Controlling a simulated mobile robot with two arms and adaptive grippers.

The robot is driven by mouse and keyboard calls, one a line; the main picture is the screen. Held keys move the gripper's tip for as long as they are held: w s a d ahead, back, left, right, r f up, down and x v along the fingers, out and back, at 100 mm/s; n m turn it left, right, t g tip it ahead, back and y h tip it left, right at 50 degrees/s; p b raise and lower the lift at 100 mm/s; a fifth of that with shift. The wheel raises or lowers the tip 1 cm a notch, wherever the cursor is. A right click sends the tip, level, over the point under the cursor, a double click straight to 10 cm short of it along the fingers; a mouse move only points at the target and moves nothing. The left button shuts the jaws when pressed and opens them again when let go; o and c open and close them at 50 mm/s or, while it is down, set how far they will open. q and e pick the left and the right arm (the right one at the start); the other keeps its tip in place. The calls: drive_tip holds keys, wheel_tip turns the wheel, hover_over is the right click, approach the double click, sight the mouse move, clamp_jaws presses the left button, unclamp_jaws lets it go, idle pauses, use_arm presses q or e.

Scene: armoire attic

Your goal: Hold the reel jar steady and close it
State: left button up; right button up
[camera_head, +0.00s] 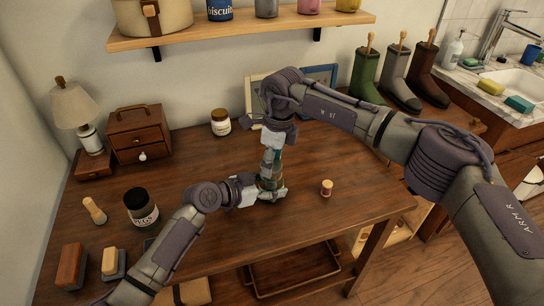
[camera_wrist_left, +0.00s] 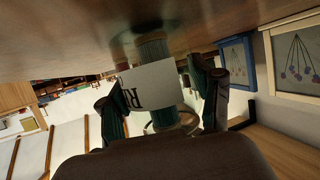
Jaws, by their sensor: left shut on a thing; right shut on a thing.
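The reel jar (camera_head: 270,184) stands on the wooden table, mostly covered by my grippers in the head view. In the left wrist view, which is upside down, it shows as a clear jar with a white lettered label (camera_wrist_left: 150,85) and teal contents. My left gripper (camera_head: 270,193) is shut around its lower part from the left; its fingers also show on both sides of the jar in the wrist view (camera_wrist_left: 165,108). My right gripper (camera_head: 270,160) points down from above and is shut at the jar's top. The lid is hidden there, so I cannot tell how it sits.
A small spool (camera_head: 326,188) stands on the table to the right. A shelf (camera_head: 240,30) overhangs the back.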

drive_tip(key=shift+f, duration=0.55)
idle(0.5)
drive_tip(key=m, duration=0.6)
drive_tip(key=shift+a+m+t, duration=0.1)
drive_tip(key=shift+m+t, duration=0.2)
drive_tip(key=m+h, duration=0.1)
drive_tip(key=m, duration=0.3)
drive_tip(key=shift+m, duration=0.3)
drive_tip(key=m, duration=0.5)
drive_tip(key=shift+a+h, duration=0.1)
drive_tip(key=shift+h, duration=0.2)
drive_tip(key=m, duration=0.5)
drive_tip(key=shift+m+h, duration=0.3)
drive_tip(key=shift+o, duration=0.2)
drive_tip(key=m, duration=0.8)
drive_tip(key=m+g, duration=0.1)
drive_tip(key=m, duration=0.3)
drive_tip(key=shift+w+m+g, duration=0.1)
drive_tip(key=shift+m+g, duration=0.2)
